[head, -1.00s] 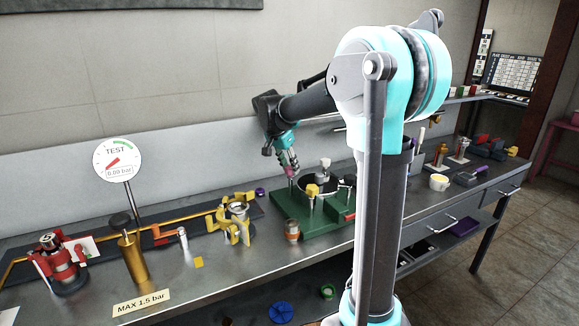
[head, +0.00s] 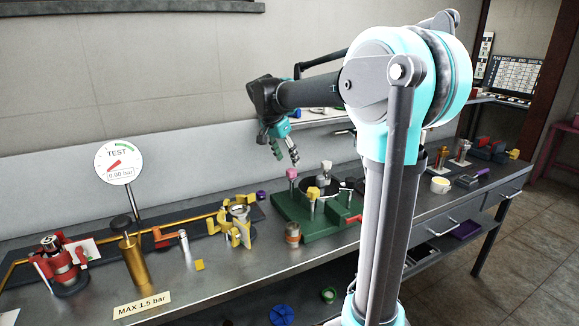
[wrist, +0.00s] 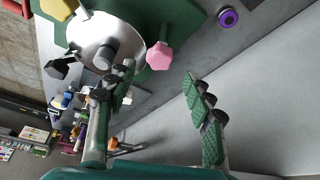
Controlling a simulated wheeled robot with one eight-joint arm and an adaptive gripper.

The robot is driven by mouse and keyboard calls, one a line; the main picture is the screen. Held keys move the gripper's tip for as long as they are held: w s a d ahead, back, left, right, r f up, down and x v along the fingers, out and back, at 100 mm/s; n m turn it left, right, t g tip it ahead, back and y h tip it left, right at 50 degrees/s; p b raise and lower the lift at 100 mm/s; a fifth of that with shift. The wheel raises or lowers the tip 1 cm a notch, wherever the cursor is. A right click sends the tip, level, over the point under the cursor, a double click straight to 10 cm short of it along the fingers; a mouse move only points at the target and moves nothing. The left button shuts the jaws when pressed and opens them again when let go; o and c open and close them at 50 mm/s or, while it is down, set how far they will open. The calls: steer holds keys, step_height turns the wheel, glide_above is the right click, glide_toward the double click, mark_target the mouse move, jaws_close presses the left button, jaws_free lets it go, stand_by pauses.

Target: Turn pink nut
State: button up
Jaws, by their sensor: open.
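The pink nut (head: 292,174) stands on a post at the back left of a green fixture (head: 318,226) on the bench. In the wrist view the pink nut (wrist: 160,56) shows whole and uncovered, beyond the fingertips. My gripper (head: 283,154) is open and empty, above and slightly left of the nut, apart from it. In the wrist view my gripper (wrist: 158,78) has its two ridged fingers spread wide, with bare space between them.
A yellow nut (head: 312,192) and a grey knob (head: 326,166) stand on the same fixture. A purple ring (head: 261,195) lies to its left. A copper cylinder (head: 292,233) stands in front. The wall (head: 180,150) is close behind the bench.

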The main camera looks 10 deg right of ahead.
steer(key=v, duration=0.6)
steer(key=shift+r, duration=0.2)
steer(key=shift+s+a, duration=0.1)
